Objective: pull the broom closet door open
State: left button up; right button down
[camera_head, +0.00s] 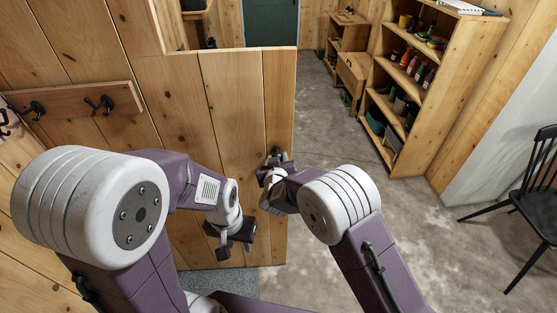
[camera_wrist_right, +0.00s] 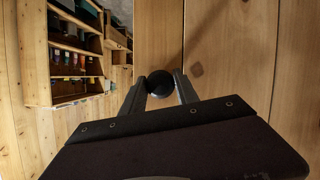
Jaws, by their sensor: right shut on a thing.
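The broom closet door (camera_head: 235,105) is a pine planked panel in the middle of the head view. Its top edge and right edge show, with the room's floor beyond the right edge. My right gripper (camera_head: 273,168) is at the door near that right edge. In the right wrist view its two fingers (camera_wrist_right: 161,92) are shut on a round dark knob (camera_wrist_right: 160,82) on the door face (camera_wrist_right: 235,50). My left gripper (camera_head: 234,240) is in front of the lower part of the door, open and empty, apart from the knob.
A pine rail with dark hooks (camera_head: 75,101) is on the planked wall at left. A shelf unit (camera_head: 440,80) with bottles and boxes stands at right, near a black chair (camera_head: 535,190). The grey concrete floor (camera_head: 335,135) between door and shelves is clear.

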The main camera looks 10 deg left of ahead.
jog(key=c, duration=0.9)
grip_release()
jog(key=shift+r, duration=0.2)
jog(key=shift+s, duration=0.1)
jog(key=shift+f, duration=0.1)
jog(key=b+v, duration=0.1)
jog(key=v, duration=0.8)
